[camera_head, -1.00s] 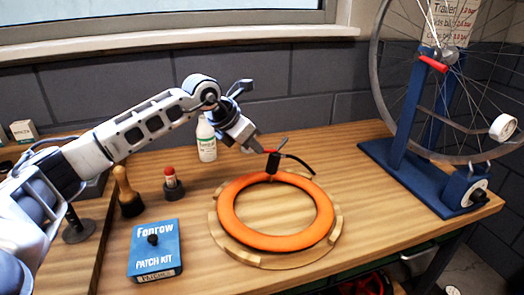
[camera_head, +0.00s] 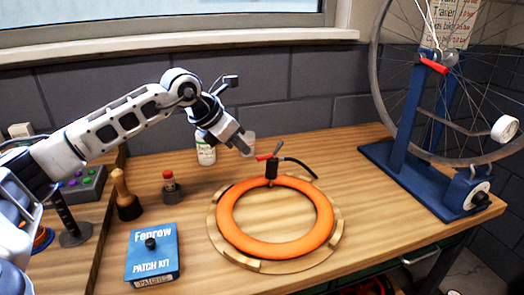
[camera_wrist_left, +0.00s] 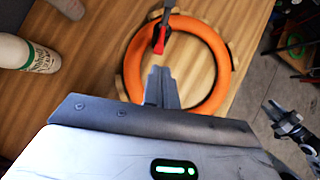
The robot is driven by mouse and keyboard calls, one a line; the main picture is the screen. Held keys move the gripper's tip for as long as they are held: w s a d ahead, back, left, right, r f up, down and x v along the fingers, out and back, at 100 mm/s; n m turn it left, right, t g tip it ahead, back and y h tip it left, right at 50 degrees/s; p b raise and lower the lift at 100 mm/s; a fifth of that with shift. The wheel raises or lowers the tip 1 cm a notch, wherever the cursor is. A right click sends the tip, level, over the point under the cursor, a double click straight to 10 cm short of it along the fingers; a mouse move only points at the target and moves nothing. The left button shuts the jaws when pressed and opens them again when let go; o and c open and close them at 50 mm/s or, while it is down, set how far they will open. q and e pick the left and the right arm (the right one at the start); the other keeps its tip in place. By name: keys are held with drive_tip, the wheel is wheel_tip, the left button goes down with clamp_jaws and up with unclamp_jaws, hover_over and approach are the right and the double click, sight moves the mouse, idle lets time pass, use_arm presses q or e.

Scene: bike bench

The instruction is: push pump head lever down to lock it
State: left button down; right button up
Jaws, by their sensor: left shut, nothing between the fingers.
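The black pump head (camera_head: 272,169) stands upright on the inner edge of the orange tube (camera_head: 226,218). A red piece (camera_head: 264,158) sticks out from its top to the left, and a thin grey rod slants up to the right. I cannot tell for sure which is the lever. My left gripper (camera_head: 247,152) is shut and empty, a little left of the red piece and apparently apart from it. In the left wrist view its fingertips (camera_wrist_left: 159,72) point toward the red piece (camera_wrist_left: 159,38), with a gap between.
The tube lies on a round wooden holder (camera_head: 252,265). A white bottle (camera_head: 205,152) and a whitish cup (camera_head: 249,138) stand behind the gripper. A blue patch kit (camera_head: 152,257) lies front left. A blue wheel stand (camera_head: 398,140) is at right.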

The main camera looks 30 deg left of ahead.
use_arm(q)
drive_tip(key=b+v, duration=0.1)
drive_tip(key=v, duration=1.3)
drive_tip(key=shift+s+r, duration=0.25)
drive_tip(key=shift+r, duration=0.05)
drive_tip(key=shift+a, duration=0.1)
drive_tip(key=shift+f, duration=0.1)
